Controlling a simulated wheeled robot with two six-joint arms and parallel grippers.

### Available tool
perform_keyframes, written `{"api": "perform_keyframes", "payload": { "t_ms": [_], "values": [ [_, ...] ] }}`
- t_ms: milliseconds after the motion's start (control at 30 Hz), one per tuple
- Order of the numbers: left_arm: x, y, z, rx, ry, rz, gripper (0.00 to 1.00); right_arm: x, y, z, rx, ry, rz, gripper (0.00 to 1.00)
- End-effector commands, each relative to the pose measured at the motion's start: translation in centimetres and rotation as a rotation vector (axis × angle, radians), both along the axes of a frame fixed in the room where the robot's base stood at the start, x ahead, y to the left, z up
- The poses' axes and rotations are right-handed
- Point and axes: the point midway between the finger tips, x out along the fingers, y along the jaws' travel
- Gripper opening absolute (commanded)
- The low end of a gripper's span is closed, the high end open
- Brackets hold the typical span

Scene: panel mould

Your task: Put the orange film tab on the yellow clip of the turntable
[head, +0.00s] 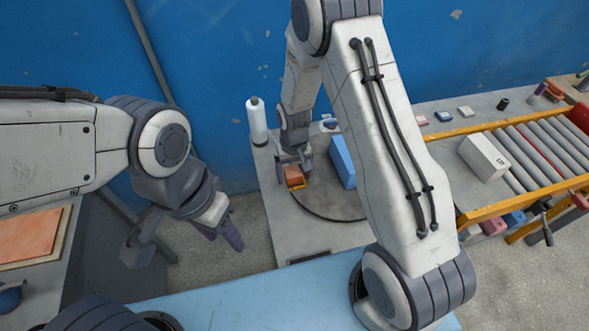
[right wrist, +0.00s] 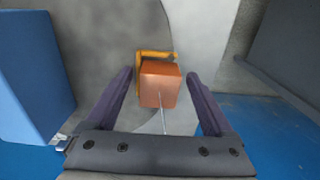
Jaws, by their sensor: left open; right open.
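The orange film tab (right wrist: 160,88) is a small block lying over the yellow clip (right wrist: 141,57) in the right wrist view, covering part of it. Whether it is fixed there I cannot tell. In the head view the orange tab (head: 294,174) and yellow clip (head: 298,187) are at the left edge of the turntable (head: 330,201). My right gripper (right wrist: 158,76) is open, its two purple fingers on either side of the tab with gaps. It also shows in the head view (head: 293,161), just above the tab. My left gripper (head: 220,237) is open and empty, away from the turntable.
A roller conveyor (head: 530,150) with a white box (head: 484,157) is at right.

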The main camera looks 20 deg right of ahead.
Motion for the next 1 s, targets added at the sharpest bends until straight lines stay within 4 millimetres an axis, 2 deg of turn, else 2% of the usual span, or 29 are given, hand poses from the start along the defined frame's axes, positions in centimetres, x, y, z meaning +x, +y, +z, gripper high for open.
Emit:
{"api": "perform_keyframes", "payload": {
  "t_ms": [133,233,600,800,900,1000],
  "values": [
    [0.0,0.0,1.3,0.0,0.0,0.0,0.5,0.1,0.0,1.8,0.0,-0.003,0.0,0.87],
    [0.0,0.0,0.2,0.0,0.0,0.0,0.5,0.2,0.0,3.0,0.001,-0.008,0.0,0.87],
    [0.0,0.0,-1.0,0.0,0.0,0.0,0.5,0.1,0.0,10.9,0.001,-0.006,0.0,0.87],
    [0.0,0.0,-1.1,0.0,0.0,0.0,0.5,0.0,0.1,13.0,0.001,-0.003,0.003,0.87],
    [0.0,0.0,-1.1,0.0,0.0,0.0,0.5,-1.0,1.1,14.2,0.004,-0.005,0.033,0.87],
    [0.0,0.0,-1.1,0.0,0.0,0.0,0.5,-3.5,3.4,16.2,0.013,-0.013,0.111,0.87]
  ]
}}
